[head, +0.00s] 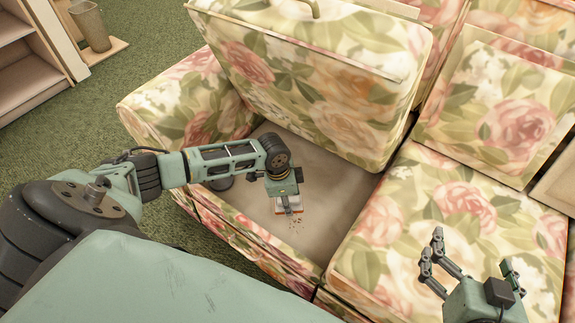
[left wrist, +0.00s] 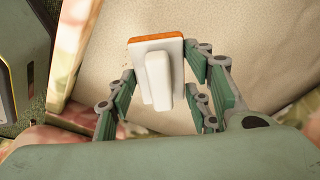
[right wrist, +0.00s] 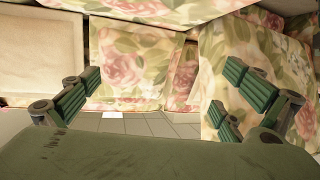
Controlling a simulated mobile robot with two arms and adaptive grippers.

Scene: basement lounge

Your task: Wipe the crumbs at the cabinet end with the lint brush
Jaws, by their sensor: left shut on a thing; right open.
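The lint brush, with a white back and handle and an orange pad edge, is in my left gripper (head: 286,199). The lint brush (head: 296,209) is low over the bare beige sofa deck (head: 330,195); I cannot tell whether it touches. The brush also shows in the left wrist view (left wrist: 157,80), its handle between the fingers. Small dark crumbs (head: 294,226) lie on the deck just in front of the brush. Part of the deck is hidden by my left arm. My right gripper (head: 468,262) is open and empty above the floral seat cushion at the right.
A floral seat cushion (head: 310,90) stands tilted up behind the bare deck. Another seat cushion (head: 440,210) lies flat to the right. The floral armrest (head: 185,105) is at the left. An open shelf cabinet (head: 28,72) and a bin (head: 92,28) stand at the upper left.

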